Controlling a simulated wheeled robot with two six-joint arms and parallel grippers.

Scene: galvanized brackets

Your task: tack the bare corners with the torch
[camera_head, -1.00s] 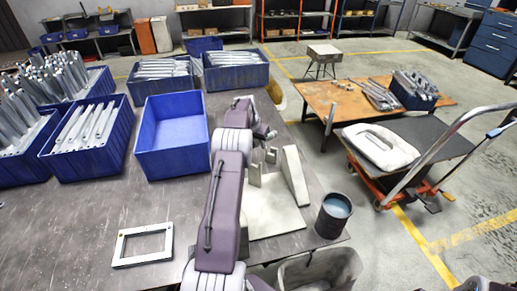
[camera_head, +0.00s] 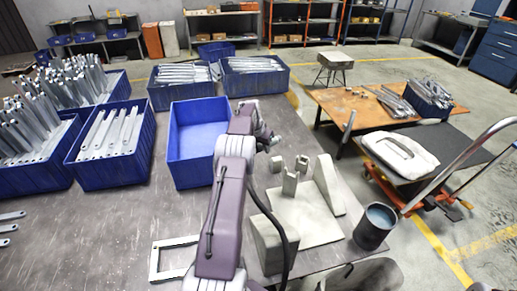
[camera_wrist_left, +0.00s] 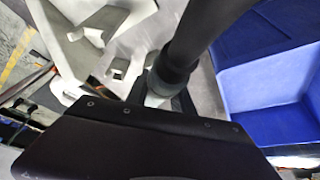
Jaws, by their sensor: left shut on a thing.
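My left gripper (camera_head: 264,138) is at the far end of my purple arm, between the empty blue bin and the pale fixture (camera_head: 312,222). In the left wrist view a dark cylindrical piece, which looks like the torch (camera_wrist_left: 176,62), stands in the gripper, and the gripper is shut on it. In the head view a black hose (camera_head: 284,232) curves down beside my arm; the torch's tip cannot be made out. A pale rectangular frame (camera_head: 155,262) lies flat on the table, partly hidden by my arm. Its corners are too small to judge. My right gripper is out of view.
The empty blue bin (camera_head: 172,150) stands left of my gripper. Blue bins of grey brackets (camera_head: 112,132) fill the table's left and back. A dark cup (camera_head: 376,226) stands at the fixture's right. A trolley (camera_head: 455,150) stands off to the right.

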